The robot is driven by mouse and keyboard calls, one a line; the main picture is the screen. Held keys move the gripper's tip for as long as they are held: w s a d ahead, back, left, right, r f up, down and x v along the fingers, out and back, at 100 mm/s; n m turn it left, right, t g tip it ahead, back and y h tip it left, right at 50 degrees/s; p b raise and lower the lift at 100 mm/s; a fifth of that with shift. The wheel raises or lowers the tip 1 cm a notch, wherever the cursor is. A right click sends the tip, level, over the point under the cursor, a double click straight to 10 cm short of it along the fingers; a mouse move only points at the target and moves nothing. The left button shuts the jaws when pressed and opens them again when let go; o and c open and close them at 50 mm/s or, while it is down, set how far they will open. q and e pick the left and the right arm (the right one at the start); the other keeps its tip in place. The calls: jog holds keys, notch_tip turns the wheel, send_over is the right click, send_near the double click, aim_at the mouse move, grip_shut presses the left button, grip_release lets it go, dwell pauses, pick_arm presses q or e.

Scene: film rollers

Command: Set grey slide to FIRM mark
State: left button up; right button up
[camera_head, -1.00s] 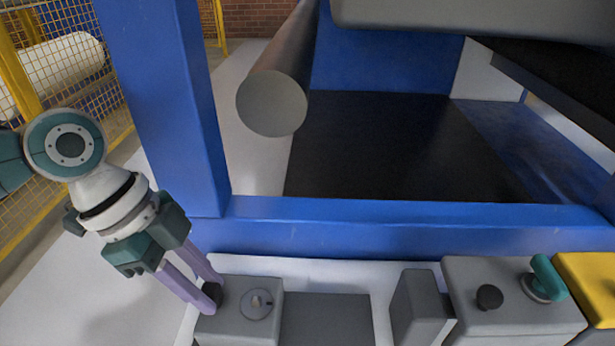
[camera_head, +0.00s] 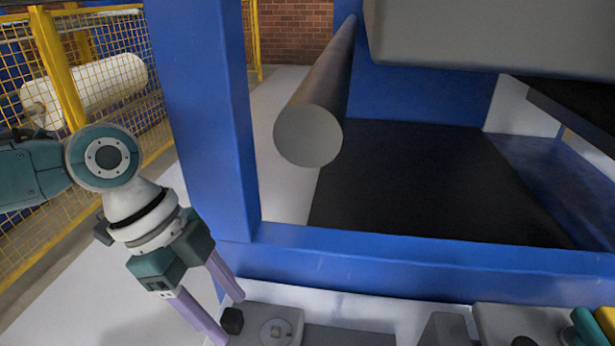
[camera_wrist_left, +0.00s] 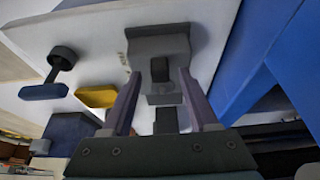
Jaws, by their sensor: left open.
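My left gripper (camera_head: 231,318) reaches down at the lower left of the head view. Its two lilac fingers are apart, one on each side of a small black knob (camera_head: 233,321) at the left end of a grey block (camera_head: 285,317) with a round dial (camera_head: 275,332). I cannot tell whether the fingers touch the knob. In the left wrist view a grey fitting (camera_wrist_left: 160,45) with a black part (camera_wrist_left: 160,68) lies between and beyond the open fingers. I cannot tell which part is the grey slide. No FIRM mark is legible. My right gripper is not in view.
A blue frame post (camera_head: 205,120) stands just behind my left gripper, and a blue crossbeam (camera_head: 420,265) runs behind the controls. A grey roller (camera_head: 308,135) hangs beyond. A teal handle (camera_head: 588,326) is at lower right. A yellow mesh fence (camera_head: 95,80) stands at left.

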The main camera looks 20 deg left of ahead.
pick_arm(q)
jog(key=p+v, duration=0.1)
jog(key=v, duration=0.8)
jog(key=shift+a+f, duration=0.1)
